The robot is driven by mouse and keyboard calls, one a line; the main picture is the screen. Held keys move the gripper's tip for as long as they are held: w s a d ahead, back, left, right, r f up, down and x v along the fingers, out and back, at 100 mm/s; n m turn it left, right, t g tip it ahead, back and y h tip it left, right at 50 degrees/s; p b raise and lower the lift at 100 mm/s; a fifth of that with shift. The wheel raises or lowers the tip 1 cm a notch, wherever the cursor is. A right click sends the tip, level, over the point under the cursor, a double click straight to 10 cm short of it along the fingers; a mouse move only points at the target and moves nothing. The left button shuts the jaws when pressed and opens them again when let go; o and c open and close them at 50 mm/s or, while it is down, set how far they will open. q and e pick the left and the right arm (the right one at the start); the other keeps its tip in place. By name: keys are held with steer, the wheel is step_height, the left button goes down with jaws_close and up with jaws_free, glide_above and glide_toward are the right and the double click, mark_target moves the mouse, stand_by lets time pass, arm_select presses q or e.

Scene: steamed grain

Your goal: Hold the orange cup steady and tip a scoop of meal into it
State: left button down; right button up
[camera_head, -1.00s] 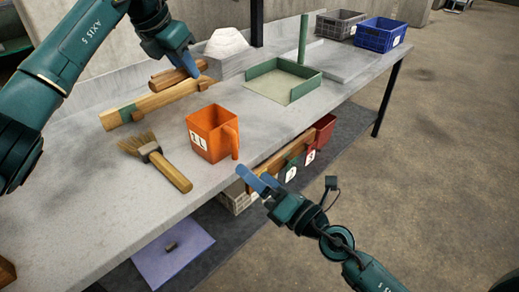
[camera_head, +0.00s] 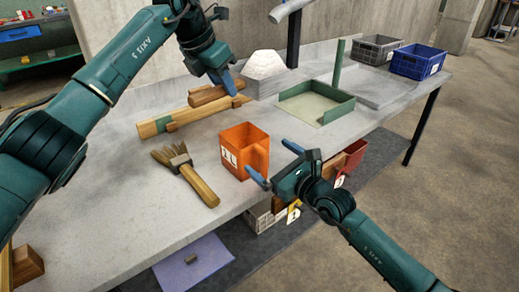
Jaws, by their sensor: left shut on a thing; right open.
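The orange cup (camera_head: 236,148) stands upright on the grey bench, its handle facing right and a white label on its front. My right gripper (camera_head: 275,162) is open, its blue fingers just right of the cup, near the handle; I cannot tell whether they touch it. My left gripper (camera_head: 229,86) is shut on a short wooden piece (camera_head: 207,95) at the back of the bench; the fingers partly hide its right end. This piece lies against a longer wooden bar (camera_head: 160,125). A pale heap (camera_head: 264,64), perhaps the meal, sits on a grey block. I cannot make out a scoop for certain.
A brush (camera_head: 195,183) lies left of the cup. A green tray (camera_head: 337,110) with an upright post stands behind it, right. Grey (camera_head: 377,46) and blue (camera_head: 421,58) crates stand at the far end. Bins hang below the bench's front edge.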

mark_target(262, 151)
arm_select(q)
steer(key=shift+r, duration=0.1)
arm_select(e)
steer(key=shift+x, duration=3.1)
steer(key=shift+c, duration=0.3)
steer(key=c, duration=0.6)
